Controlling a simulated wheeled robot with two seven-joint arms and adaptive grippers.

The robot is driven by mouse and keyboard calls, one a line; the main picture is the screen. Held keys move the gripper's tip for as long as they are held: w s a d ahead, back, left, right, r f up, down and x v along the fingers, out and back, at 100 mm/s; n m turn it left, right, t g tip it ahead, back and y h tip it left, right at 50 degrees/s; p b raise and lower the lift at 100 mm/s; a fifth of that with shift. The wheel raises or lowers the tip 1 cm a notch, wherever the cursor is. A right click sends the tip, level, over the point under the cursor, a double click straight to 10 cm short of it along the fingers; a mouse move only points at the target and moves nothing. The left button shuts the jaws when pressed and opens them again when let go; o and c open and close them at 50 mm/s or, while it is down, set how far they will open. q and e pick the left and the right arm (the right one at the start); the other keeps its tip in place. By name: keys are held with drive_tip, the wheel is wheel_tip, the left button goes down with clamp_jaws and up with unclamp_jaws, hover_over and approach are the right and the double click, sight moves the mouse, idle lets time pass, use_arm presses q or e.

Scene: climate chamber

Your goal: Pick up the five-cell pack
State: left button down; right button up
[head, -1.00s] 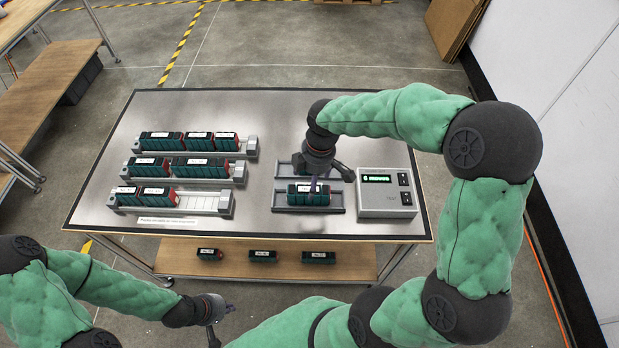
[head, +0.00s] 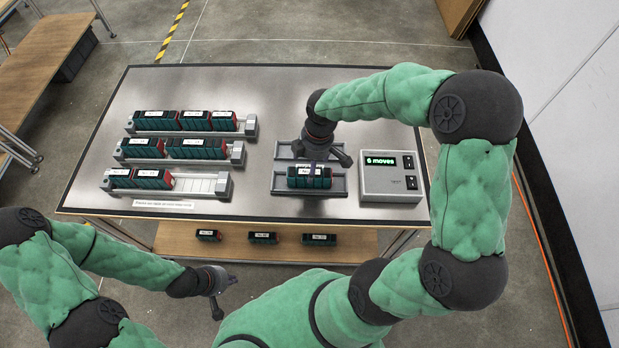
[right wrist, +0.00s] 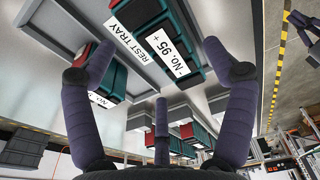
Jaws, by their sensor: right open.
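The packs are dark teal with red ends and white labels. One pack (head: 309,178) lies in the grey tray (head: 338,187) in front of my right gripper (head: 322,160). The right wrist view shows open fingers (right wrist: 160,80) around a view of a pack labelled No. 95 (right wrist: 190,40), with nothing gripped. The longest pack (head: 198,154) seems to be the right one on the middle rack; the cells are too small to count surely. My left gripper (head: 222,290) looks open and empty, low in front of the table.
Three racks (head: 222,186) hold several packs; the front rack has bare room at its right. A grey box (head: 391,184) reads "6 moves". Three packs (head: 262,238) lie on the lower wooden shelf (head: 350,243). The metal tabletop (head: 255,90) is clear at the back.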

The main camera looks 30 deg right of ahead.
sight(309, 169)
drive_tip(key=f, duration=0.2)
drive_tip(key=f+b, duration=0.1)
drive_tip(key=shift+a+f, duration=0.25)
drive_tip(key=shift+f, duration=0.15)
drive_tip(key=shift+c, duration=0.3)
drive_tip(key=shift+r, duration=0.1)
clamp_jaws()
drive_tip(key=shift+r, duration=0.1)
